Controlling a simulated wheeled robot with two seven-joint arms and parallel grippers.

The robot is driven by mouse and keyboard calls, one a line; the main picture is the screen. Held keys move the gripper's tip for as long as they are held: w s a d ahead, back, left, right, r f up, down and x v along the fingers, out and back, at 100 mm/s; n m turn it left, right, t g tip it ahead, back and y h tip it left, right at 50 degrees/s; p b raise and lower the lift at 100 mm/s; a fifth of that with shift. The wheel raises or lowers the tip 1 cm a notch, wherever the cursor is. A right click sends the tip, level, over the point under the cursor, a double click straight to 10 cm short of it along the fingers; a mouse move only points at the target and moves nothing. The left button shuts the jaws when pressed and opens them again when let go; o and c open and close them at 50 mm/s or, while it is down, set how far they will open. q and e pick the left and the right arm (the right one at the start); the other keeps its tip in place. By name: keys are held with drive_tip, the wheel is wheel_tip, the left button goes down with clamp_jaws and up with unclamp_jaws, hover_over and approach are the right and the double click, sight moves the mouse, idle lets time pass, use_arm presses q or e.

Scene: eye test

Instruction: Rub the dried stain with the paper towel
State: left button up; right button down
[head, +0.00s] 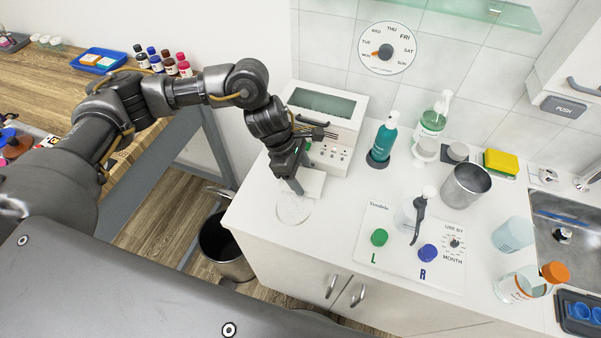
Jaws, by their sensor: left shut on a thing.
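My left gripper (297,188) reaches down over the left end of the white counter. It is shut on a white folded pad, the paper towel (314,182), which shows to the right of the fingers, at or just above the counter top. A faint, pale round mark, the dried stain (292,209), lies on the counter just in front of the fingertips. The fingers hide part of the towel, and I cannot tell whether the towel touches the mark. My right gripper is not in view.
A white box-shaped device (324,117) stands right behind the gripper. A teal bottle (384,139), a steel cup (465,186) and a white board (408,252) with caps are to the right. The counter's left edge is close; a bin (224,250) stands below.

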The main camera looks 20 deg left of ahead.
sight(290, 224)
use_arm(q)
drive_tip(key=shift+f+b, duration=0.5)
drive_tip(key=shift+s, duration=0.1)
drive_tip(key=shift+s+a+r+p, duration=0.15)
drive_tip(key=shift+s+p, duration=0.15)
drive_tip(key=shift+s, duration=1.5)
drive_tip(key=shift+s+a+f, duration=0.15)
drive_tip(key=shift+s, duration=1.8)
drive_tip(key=shift+s+a+f, duration=0.1)
drive_tip(key=shift+s+f, duration=0.05)
drive_tip(key=shift+s, duration=1.75)
